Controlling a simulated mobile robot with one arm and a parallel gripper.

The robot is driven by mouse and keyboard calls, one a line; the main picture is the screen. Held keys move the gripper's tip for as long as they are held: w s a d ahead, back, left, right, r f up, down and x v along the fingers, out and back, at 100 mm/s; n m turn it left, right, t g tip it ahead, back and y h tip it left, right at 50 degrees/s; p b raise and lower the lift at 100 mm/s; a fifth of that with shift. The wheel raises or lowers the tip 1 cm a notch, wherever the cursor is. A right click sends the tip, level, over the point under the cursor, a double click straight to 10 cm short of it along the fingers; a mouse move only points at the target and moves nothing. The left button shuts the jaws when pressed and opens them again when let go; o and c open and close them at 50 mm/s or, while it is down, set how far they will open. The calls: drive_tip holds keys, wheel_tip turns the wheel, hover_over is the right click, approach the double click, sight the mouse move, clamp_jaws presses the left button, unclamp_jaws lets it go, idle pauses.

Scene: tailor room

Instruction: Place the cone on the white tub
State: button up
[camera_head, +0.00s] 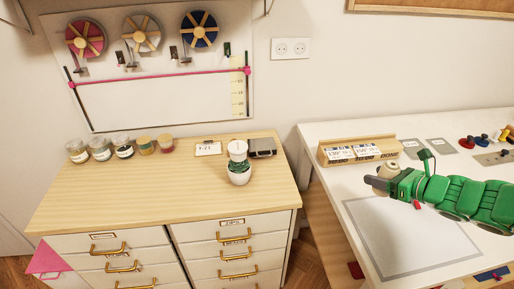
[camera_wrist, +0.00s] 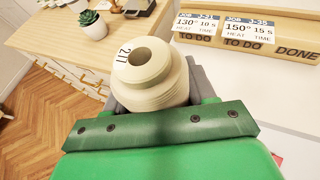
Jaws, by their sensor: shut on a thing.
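The cone (camera_wrist: 150,75) is cream, with a round hollow top and a label reading 211. My gripper (camera_wrist: 157,98) is shut on it in the wrist view. In the head view the cone (camera_head: 389,170) shows small at the end of my green arm, above the right-hand table and its pale mat. A white tub-like thing (camera_head: 238,147) stands on the wooden top of the drawer cabinet, partly hidden behind a potted plant. Only its lower edge shows at the top of the wrist view (camera_wrist: 79,5). My gripper is well to the right of it.
The white-potted succulent (camera_head: 239,177) stands close in front of the white thing. A dark grey box (camera_head: 262,147) and a small card (camera_head: 208,148) are beside it. Several jars (camera_head: 123,147) line the cabinet's back left. A wooden card holder (camera_head: 359,150) stands behind my gripper. The cabinet's front left is clear.

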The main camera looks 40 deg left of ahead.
drive_tip(key=s+a+r+n+g, duration=0.25)
drive_tip(key=s+a+r, duration=0.35)
drive_tip(key=a, duration=0.5)
drive_tip(key=s+a+r+n+g, duration=0.25)
drive_tip(key=s+a+r, duration=0.35)
drive_tip(key=a, duration=0.5)
drive_tip(key=s+a+r+n+g, duration=0.2)
drive_tip(key=s+a+r+g, duration=0.15)
drive_tip(key=s+a, duration=0.6)
hover_over(233, 145)
drive_tip(key=shift+t, duration=0.45)
drive_tip(key=f, duration=0.5)
drive_tip(key=s+d+f, duration=0.1)
drive_tip(key=f, duration=0.1)
drive_tip(key=shift+f, duration=0.35)
drive_tip(key=shift+w+a+f, duration=0.45)
drive_tip(key=shift+a+f, duration=0.1)
drive_tip(key=shift+f, duration=1.75)
drive_tip(key=shift+f, duration=0.15)
drive_tip(key=o, duration=1.1)
